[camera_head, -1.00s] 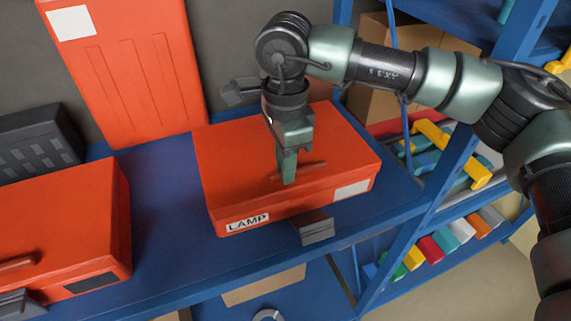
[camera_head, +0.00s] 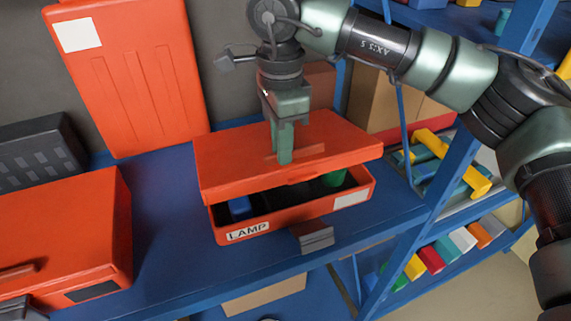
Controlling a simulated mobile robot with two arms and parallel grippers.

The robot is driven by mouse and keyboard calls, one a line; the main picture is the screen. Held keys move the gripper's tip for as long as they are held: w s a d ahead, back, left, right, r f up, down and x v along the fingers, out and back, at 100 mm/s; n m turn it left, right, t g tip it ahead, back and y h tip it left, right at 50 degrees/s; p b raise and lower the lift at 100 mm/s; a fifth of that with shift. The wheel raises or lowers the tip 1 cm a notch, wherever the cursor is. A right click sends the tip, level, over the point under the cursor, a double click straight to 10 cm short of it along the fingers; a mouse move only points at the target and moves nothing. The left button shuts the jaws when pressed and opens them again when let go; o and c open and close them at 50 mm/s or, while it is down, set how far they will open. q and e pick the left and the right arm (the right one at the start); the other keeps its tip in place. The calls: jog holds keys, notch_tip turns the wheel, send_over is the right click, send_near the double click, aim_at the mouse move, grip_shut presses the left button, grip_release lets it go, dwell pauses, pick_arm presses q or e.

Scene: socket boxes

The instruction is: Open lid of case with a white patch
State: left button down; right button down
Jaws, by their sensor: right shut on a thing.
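The orange case with a white patch (camera_head: 350,199) and a LAMP label stands on the blue shelf. Its lid (camera_head: 235,165) is partly raised, with a gap along the front. A blue thing and a green thing show inside. My left gripper is not in view.
Another orange case (camera_head: 75,225) with a dark patch stands closed at the left. An upright orange panel (camera_head: 135,80) with a white patch leans at the back. A black box (camera_head: 40,150) is at the far left. A blue rack post (camera_head: 440,190) stands at the right.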

jog(key=w+a+r+p, duration=0.1)
jog(key=w+r+p, duration=0.3)
jog(key=w+r, duration=0.1)
jog(key=shift+w+a+r, duration=0.2)
jog(key=shift+a+r, duration=0.1)
jog(key=shift+r, duration=0.25)
